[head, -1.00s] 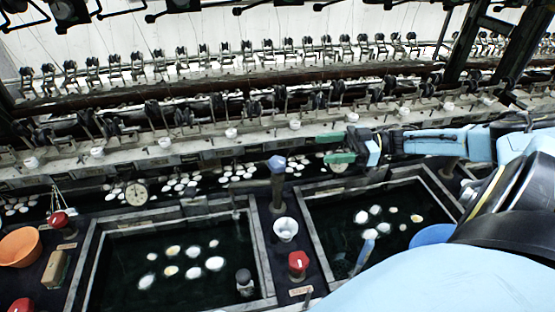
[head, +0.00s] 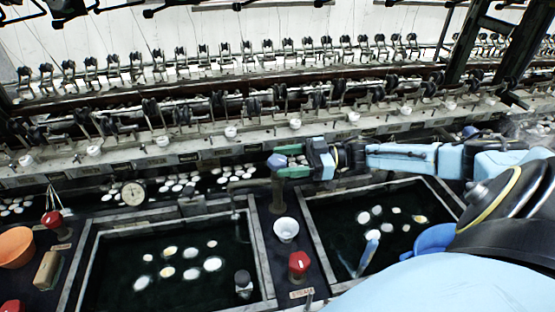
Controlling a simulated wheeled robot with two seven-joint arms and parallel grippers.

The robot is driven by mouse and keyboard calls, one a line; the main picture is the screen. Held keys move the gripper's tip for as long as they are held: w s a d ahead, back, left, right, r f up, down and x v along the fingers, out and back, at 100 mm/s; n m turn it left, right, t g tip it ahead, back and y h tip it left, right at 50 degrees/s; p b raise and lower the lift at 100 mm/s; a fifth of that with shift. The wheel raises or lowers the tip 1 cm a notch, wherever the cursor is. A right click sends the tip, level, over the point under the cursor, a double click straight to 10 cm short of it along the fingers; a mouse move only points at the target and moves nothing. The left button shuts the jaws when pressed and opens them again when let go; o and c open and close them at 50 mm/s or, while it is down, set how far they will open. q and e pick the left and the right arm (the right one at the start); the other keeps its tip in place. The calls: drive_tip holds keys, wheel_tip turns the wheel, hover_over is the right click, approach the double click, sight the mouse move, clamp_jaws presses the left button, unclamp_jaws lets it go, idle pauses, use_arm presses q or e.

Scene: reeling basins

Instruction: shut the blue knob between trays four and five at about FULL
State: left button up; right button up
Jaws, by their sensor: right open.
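The blue knob (head: 277,160) tops a dark post between the two dark water basins, the left basin (head: 262,254) and the right basin (head: 316,238). My right gripper (head: 287,161) comes in from the right with its green fingers apart. The fingertips are at the knob, one towards its far side and one towards its near side. I cannot tell whether they touch it. The knob's right side is partly covered by the fingers. Its setting marks are too small to read. My left gripper is out of view.
A white cup (head: 286,229) and a red knob (head: 299,262) stand in front of the post. A dial gauge (head: 133,194) sits behind the left basin. A blue bowl (head: 430,241) is at right, an orange bowl (head: 15,247) at left. The reeling frame runs along the back.

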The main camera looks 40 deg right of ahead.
drive_tip(key=shift+x, duration=1.2)
drive_tip(key=c, duration=1)
drive_tip(key=shift+o, duration=0.2)
drive_tip(key=shift+r+t+p, duration=0.1)
drive_tip(key=shift+t+p, duration=0.2)
drive_tip(key=shift+p, duration=0.3)
drive_tip(key=m+t+h+p, duration=0.2)
drive_tip(key=m+h+p, duration=0.1)
drive_tip(key=p, duration=0.2)
drive_tip(key=m+t+h+p, duration=0.3)
drive_tip(key=h+p, duration=0.1)
drive_tip(key=p, duration=0.2)
drive_tip(key=shift+r+t, duration=0.15)
drive_tip(key=shift+t, duration=0.15)
drive_tip(key=shift+f+m+t+h+p, duration=0.2)
drive_tip(key=shift+m+t+h+p, duration=0.4)
drive_tip(key=shift+m+h+p, duration=0.75)
drive_tip(key=shift+n+h, duration=0.25)
drive_tip(key=shift+h, duration=0.1)
drive_tip(key=o, duration=1)
drive_tip(key=shift+c, duration=0.2)
